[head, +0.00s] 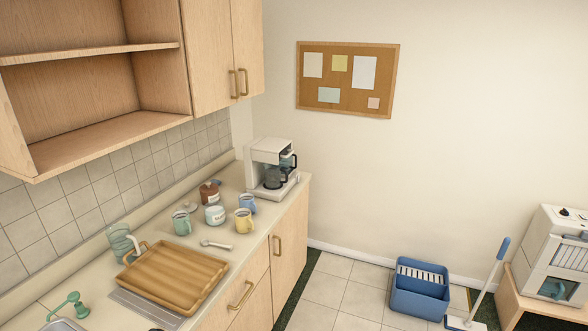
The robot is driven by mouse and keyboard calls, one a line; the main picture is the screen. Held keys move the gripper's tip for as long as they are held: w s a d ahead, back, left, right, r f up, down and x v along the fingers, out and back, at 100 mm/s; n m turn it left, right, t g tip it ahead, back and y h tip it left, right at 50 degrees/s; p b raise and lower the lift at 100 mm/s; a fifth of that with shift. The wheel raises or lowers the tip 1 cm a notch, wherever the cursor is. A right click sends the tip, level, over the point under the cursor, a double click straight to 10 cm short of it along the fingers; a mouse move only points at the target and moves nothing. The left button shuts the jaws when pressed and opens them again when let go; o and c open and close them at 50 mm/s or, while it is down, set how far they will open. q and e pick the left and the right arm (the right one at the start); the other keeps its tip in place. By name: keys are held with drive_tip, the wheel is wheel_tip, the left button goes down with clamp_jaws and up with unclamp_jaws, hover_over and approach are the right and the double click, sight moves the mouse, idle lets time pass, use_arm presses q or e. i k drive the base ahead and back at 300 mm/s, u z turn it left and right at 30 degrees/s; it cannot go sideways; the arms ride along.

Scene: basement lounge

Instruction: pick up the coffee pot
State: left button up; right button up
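The coffee pot (273,179) is dark glass with a black handle. It sits inside a white coffee maker (264,150) at the far end of the counter, against the back wall. The maker's body hides part of the pot. Neither of my grippers shows in the head view.
On the counter (260,238) stand several mugs, including a yellow one (243,221), a brown jar (210,194) and a white spoon (216,245). A wooden tray (173,285) lies nearer. Open shelves (110,135) hang above. A blue bin (420,290) stands on the floor, right.

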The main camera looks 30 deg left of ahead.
sight(273, 174)
drive_tip(key=u, duration=0.35)
drive_tip(key=i, duration=1.3)
drive_tip(key=u, duration=0.7)
